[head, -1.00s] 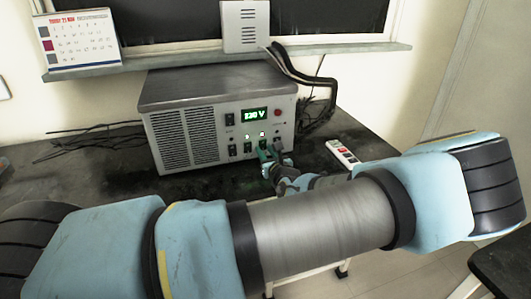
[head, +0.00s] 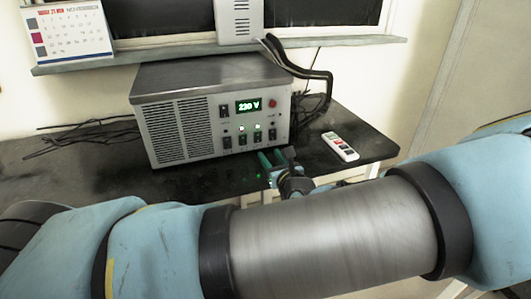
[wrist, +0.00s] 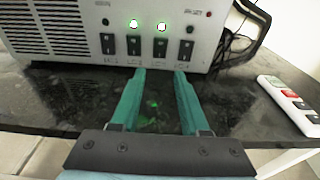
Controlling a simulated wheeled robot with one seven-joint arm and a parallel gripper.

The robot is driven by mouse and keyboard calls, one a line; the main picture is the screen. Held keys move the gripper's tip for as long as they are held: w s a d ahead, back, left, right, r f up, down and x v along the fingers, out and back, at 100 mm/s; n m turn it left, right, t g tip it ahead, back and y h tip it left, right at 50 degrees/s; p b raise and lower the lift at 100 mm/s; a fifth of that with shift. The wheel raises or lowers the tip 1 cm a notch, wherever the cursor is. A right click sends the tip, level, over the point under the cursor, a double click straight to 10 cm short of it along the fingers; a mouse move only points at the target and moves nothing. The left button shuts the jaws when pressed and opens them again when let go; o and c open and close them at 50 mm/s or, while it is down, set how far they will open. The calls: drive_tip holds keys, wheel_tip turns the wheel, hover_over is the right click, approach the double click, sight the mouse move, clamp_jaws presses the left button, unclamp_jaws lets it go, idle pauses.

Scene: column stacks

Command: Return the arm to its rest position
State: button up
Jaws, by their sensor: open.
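My gripper (head: 272,158) is open and empty in front of a grey power supply box (head: 178,137), low over the front of the dark table. In the wrist view its two green fingers (wrist: 160,75) stand apart, pointing at the lower front panel with nothing between them. The box also shows in the wrist view (wrist: 70,55), with a row of black rocker switches (wrist: 134,45) and two lit green lamps above the middle ones. Its display (head: 248,106) reads 230 V. My arm crosses the foreground of the head view.
A white power strip (head: 340,146) with coloured switches lies on the dark table (head: 70,190) right of the box. Black cables (head: 300,70) run behind the box. A calendar (head: 67,33) and a white vented unit (head: 238,18) stand on the sill. The table's left part holds loose cables.

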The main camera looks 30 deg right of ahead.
drive_tip(key=shift+s+a+r, duration=0.1)
drive_tip(key=shift+s+a, duration=0.05)
drive_tip(key=shift+s, duration=0.7)
